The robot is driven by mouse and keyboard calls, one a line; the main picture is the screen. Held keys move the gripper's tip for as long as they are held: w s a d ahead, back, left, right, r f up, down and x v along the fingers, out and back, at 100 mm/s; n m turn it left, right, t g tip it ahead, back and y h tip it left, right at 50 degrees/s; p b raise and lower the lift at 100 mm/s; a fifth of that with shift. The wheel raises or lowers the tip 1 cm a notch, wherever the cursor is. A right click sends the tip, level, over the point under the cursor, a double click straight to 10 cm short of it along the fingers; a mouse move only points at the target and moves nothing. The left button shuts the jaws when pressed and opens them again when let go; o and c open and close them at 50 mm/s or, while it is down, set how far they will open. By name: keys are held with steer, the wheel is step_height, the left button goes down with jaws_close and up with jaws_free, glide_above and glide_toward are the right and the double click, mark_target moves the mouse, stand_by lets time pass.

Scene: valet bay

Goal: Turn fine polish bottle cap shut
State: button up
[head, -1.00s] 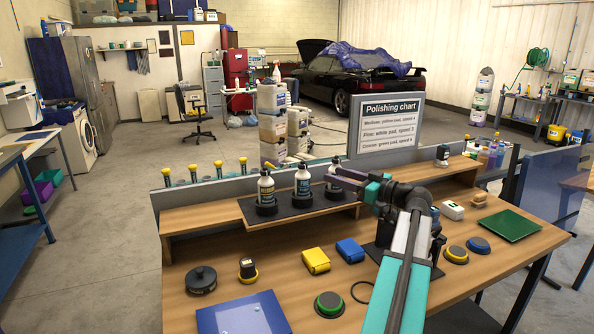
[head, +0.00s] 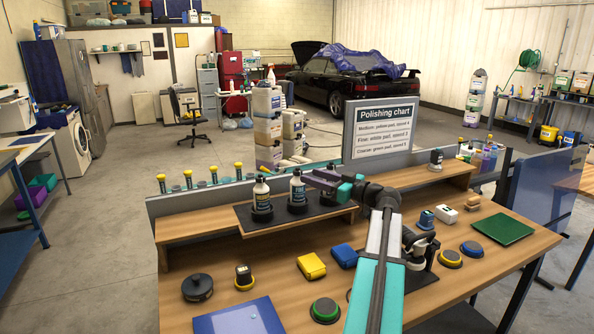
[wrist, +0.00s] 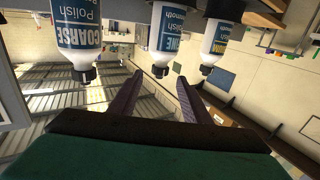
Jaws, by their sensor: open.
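The fine polish bottle (head: 298,188) is white with a blue label and a black cap; it stands upright in the middle of three bottles on the raised shelf. In the wrist view, which is upside down, its label (wrist: 169,30) is at the top and its black cap (wrist: 160,72) appears between my fingertips. My gripper (head: 315,181) is open and empty, just right of the fine bottle in the head view, with a gap visible. It also shows in the wrist view (wrist: 160,80). Whether the cap is loose cannot be seen.
A similar bottle (head: 262,192) stands left; the coarse polish bottle (wrist: 78,30) is mostly hidden behind my gripper in the head view. All stand on a dark mat (head: 248,225). The polishing chart (head: 380,130) rises behind.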

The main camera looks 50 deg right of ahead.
mark_target(301, 173)
steer(key=w, duration=0.2)
steer(key=w+p, duration=0.1)
steer(key=w, duration=0.1)
steer(key=w+p, duration=0.1)
steer(key=w, duration=0.2)
steer(key=shift+w+a, duration=0.1)
steer(key=shift+a, duration=0.3)
steer(key=c, duration=1.1)
steer(key=shift+o, duration=0.2)
steer(key=shift+a+f+m+h+b, duration=0.1)
steer(key=shift+f+m+h+b, duration=0.15)
steer(key=shift+h+b, duration=0.45)
steer(key=m+h+b, duration=0.1)
steer(key=b, duration=0.2)
steer(key=shift+m+h, duration=0.25)
steer(key=shift+h, duration=0.15)
steer(key=shift+r+m+h+b, duration=0.2)
steer(key=shift+m+h+b, duration=0.3)
steer(key=shift+b, duration=0.4)
steer(key=o, duration=1.1)
steer(key=shift+c, duration=0.2)
